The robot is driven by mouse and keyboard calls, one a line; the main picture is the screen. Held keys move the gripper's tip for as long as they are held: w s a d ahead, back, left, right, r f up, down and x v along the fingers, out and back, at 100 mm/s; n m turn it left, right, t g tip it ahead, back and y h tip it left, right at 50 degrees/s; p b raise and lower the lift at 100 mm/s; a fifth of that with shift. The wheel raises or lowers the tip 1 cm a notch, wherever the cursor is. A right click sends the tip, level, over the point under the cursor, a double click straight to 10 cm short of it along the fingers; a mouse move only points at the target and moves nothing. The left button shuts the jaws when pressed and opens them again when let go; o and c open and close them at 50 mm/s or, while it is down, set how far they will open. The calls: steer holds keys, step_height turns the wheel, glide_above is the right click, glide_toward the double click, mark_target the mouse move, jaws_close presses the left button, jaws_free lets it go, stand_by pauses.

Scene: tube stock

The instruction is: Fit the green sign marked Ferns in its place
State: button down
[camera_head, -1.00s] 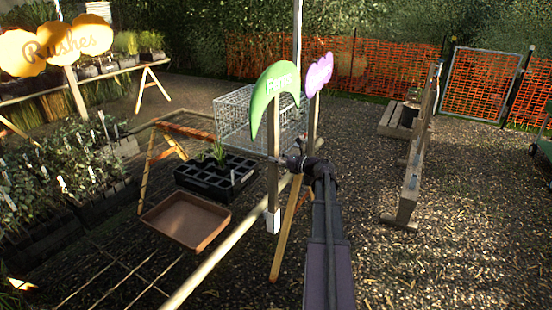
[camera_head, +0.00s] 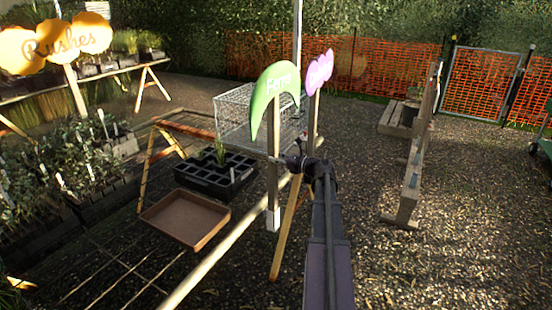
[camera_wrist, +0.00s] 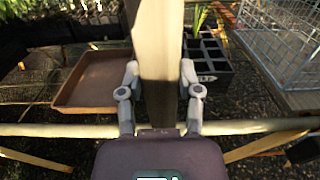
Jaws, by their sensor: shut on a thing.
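The green leaf-shaped sign marked Ferns (camera_head: 274,90) stands upright on a wooden post in the head view. The post also fills the middle of the wrist view (camera_wrist: 160,60). My gripper (camera_head: 288,162) is shut on this post below the green board, with a finger on each side in the wrist view (camera_wrist: 160,80). The post's lower end has a white tip (camera_head: 273,220), which shows beside the bench's front rail (camera_head: 235,245). I cannot tell whether the tip is in a socket or only in front of the rail.
A purple sign (camera_head: 319,72) stands just behind on its own post. A brown tray (camera_head: 185,240), a black cell tray (camera_head: 205,185) and a wire basket (camera_head: 235,115) are on the bench. The yellow Rushes sign (camera_head: 65,42) stands far left. Open gravel lies to the right.

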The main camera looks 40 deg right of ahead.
steer(key=shift+c, duration=1)
jaws_free()
steer(key=shift+s, duration=0.1)
steer(key=v, duration=1.2)
